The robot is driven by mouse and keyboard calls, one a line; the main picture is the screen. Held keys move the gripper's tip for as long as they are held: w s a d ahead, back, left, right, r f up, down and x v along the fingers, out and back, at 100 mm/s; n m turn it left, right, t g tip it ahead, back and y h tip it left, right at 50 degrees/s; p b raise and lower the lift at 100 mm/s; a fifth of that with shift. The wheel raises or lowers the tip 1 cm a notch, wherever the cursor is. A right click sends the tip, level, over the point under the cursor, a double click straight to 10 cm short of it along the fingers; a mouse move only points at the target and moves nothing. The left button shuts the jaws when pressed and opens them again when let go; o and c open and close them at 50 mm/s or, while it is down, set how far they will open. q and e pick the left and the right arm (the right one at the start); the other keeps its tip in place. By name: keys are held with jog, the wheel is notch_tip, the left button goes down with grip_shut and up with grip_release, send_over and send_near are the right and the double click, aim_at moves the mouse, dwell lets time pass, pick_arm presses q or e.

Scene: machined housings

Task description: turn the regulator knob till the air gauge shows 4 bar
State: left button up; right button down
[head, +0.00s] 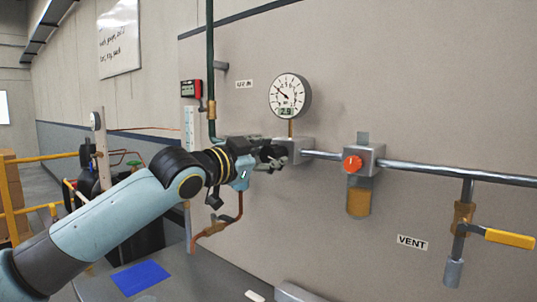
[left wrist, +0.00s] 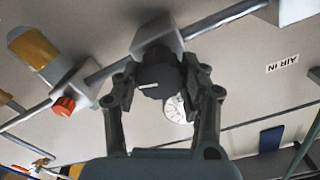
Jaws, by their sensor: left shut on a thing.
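The round white air gauge (head: 288,95) is on the wall above the grey regulator block (head: 296,150). Its needle points to the upper left, and its small green display seems to read 2.9. In the left wrist view the dark regulator knob (left wrist: 158,78), with a pale pointer mark, sits on the front of the block. My left gripper (head: 272,156) is shut on the knob, with one finger on each side in the left wrist view (left wrist: 160,86). In the head view the gripper mostly hides the knob. My right gripper is not in view.
A pipe (head: 420,169) runs right from the regulator to a unit with a red knob (head: 352,163) and amber bowl (head: 359,202). Further right is a yellow valve handle (head: 510,238), near the VENT label (head: 412,242). A green pipe (head: 211,60) comes down left of the gauge.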

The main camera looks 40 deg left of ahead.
pick_arm(q)
jog(key=shift+m, duration=1.5)
jog(key=o, duration=1.2)
jog(key=shift+s+f, duration=0.1)
jog(key=shift+s, duration=0.5)
jog(key=shift+s+a, duration=0.15)
jog(key=shift+s, duration=1.45)
jog(key=shift+s+a, duration=0.1)
jog(key=shift+s, duration=1.45)
